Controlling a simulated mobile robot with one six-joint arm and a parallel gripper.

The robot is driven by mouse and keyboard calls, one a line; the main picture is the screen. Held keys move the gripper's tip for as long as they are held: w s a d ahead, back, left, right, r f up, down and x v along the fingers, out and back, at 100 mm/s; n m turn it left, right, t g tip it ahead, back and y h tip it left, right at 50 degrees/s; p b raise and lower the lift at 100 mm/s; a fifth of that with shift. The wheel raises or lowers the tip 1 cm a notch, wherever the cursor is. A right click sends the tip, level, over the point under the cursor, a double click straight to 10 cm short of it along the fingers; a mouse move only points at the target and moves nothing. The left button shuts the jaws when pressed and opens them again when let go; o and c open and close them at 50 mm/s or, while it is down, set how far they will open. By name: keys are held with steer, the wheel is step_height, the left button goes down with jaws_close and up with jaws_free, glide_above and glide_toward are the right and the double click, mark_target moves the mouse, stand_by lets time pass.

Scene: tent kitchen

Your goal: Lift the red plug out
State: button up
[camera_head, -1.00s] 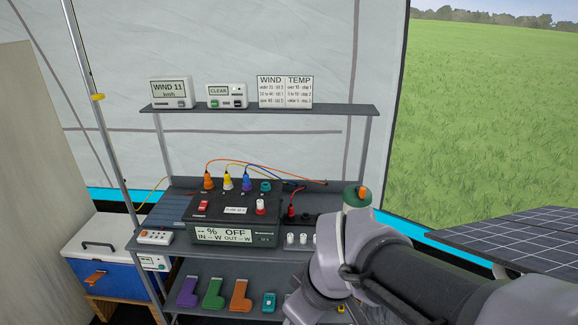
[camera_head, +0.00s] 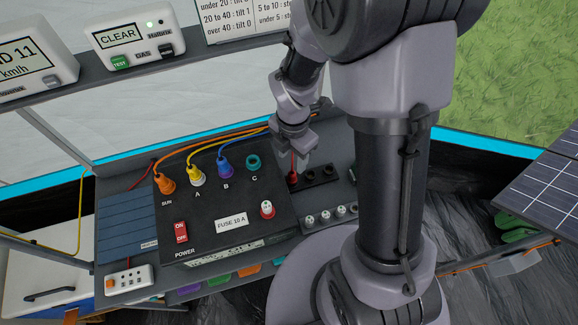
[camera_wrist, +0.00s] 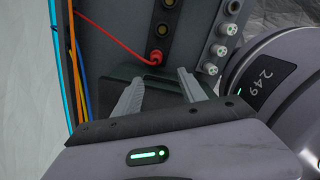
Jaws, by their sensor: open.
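The red plug (camera_head: 293,178) stands in the left end of a black socket strip (camera_head: 318,176), right of the black power box. In the wrist view the red plug (camera_wrist: 155,57) has a red cable running off to the upper left. My gripper (camera_head: 296,160) points down just above the plug, partly hiding it. In the wrist view my gripper (camera_wrist: 160,75) is open, its two fingers apart with nothing between them. The plug appears just beyond the fingertips, roughly in line with the gap. Contact is not visible.
The power box (camera_head: 225,215) carries orange, yellow and blue plugs with cables to the back. Several white knobs (camera_head: 325,216) stand in front of the strip. A shelf with displays (camera_head: 125,42) hangs above left. Solar panels (camera_head: 540,190) are at right.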

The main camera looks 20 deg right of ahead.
mark_target(292, 171)
step_height(292, 171, down, 7)
steer(key=shift+w+r+b, duration=0.1)
steer(key=shift+r+b, duration=0.05)
steer(key=shift+b, duration=1)
steer(key=f+b, duration=0.2)
steer(key=f, duration=0.1)
steer(key=w+f+b, duration=0.1)
steer(key=f, duration=0.1)
steer(key=shift+d+f, duration=0.1)
steer(key=shift+d, duration=0.1)
steer(key=shift+r, duration=0.2)
steer(key=shift+c, duration=0.2)
jaws_close()
